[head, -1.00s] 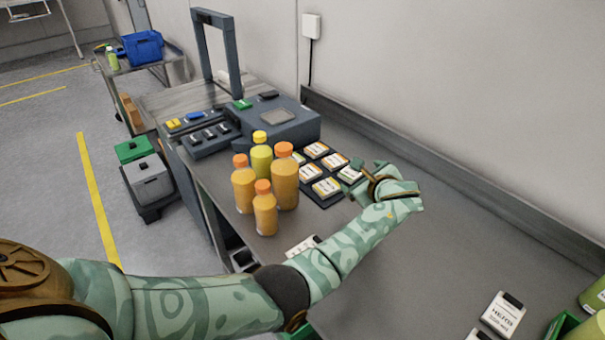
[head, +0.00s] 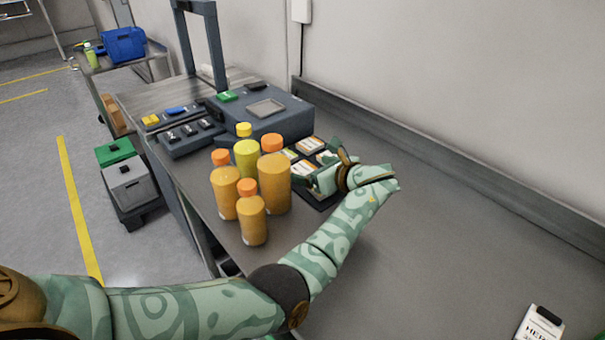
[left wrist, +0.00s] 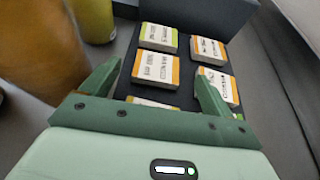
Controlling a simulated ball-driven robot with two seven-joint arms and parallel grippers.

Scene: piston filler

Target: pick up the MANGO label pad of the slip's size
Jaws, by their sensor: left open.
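Several label pads lie in two columns on a dark tray (left wrist: 128,88). In the left wrist view, an orange-edged pad (left wrist: 156,68) lies ahead, between the lines of my left gripper's fingers (left wrist: 157,78). A green-edged pad (left wrist: 158,37) lies beyond it, and orange-edged pads (left wrist: 207,48) (left wrist: 217,84) lie to the right. Another pad (left wrist: 152,103) is partly hidden by the gripper. Their print is too small to read surely, so I cannot tell which is MANGO. In the head view my open, empty left gripper (head: 318,176) hovers over the tray and hides part of it.
Orange and yellow bottles (head: 250,180) stand close left of the tray; one looms at the left of the wrist view. A dark machine (head: 262,112) stands behind. A printed white card (head: 540,324) lies at bottom right.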

